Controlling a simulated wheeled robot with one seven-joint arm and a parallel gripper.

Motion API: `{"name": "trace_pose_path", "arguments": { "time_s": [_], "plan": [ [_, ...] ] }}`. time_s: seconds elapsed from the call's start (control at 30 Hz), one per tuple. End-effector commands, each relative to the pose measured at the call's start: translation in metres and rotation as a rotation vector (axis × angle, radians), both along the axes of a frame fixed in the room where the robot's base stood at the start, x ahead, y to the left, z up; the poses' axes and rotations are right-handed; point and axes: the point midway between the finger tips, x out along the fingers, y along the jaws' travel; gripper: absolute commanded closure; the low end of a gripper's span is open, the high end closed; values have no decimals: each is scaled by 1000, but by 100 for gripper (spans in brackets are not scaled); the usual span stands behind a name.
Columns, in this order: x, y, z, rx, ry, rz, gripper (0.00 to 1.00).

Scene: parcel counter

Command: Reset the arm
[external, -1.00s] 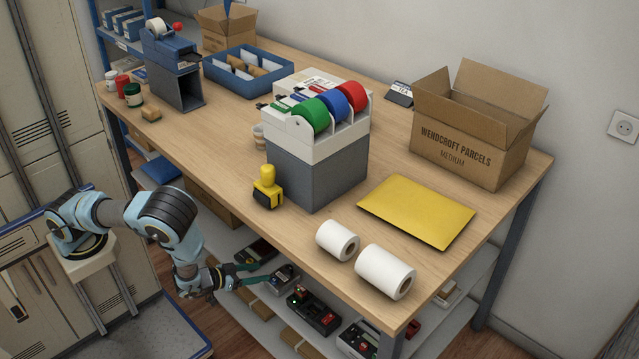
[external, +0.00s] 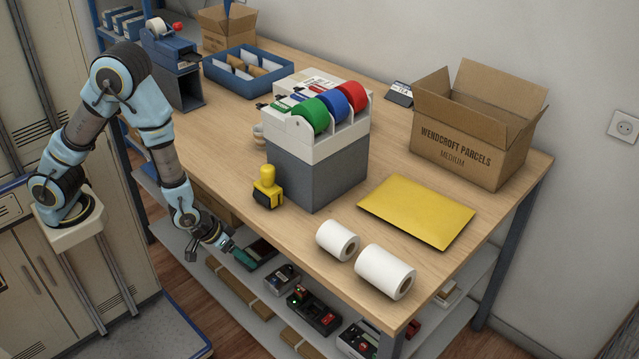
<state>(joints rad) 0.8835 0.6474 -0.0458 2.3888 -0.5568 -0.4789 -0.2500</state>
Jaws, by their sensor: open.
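My gripper (external: 238,254) hangs at the front edge of the counter, low on the left, near the lower shelf. Part of the counter's left end is hidden behind the arm.
The wooden counter (external: 215,150) carries a tape dispenser (external: 318,115) on a grey box, a yellow stamp (external: 267,187), white rolls (external: 385,271), a yellow envelope (external: 417,211) and an open carton (external: 462,150). Several devices, one a dark unit (external: 314,311), stand on the lower shelf.

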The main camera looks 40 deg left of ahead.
Motion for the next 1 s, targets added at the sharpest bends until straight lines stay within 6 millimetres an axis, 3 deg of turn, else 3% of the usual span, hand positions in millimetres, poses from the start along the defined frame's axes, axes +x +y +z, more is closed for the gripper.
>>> {"name": "trace_pose_path", "arguments": {
  "time_s": [0.03,0.23,0.3,0.37,0.47,0.63,0.8,0.9,1.0],
  "plan": [
    [-6,-5,47,-16,45,-31,38],
    [-43,-8,150,-19,200,-198,38],
    [-48,5,185,-8,236,-235,38],
    [-41,28,205,8,254,-220,38],
    [-21,76,218,32,272,-135,38],
    [9,176,239,59,291,89,38],
    [7,276,253,91,325,294,38],
    [-6,305,237,156,346,234,38],
    [-13,306,225,213,353,100,38]
  ]
}}
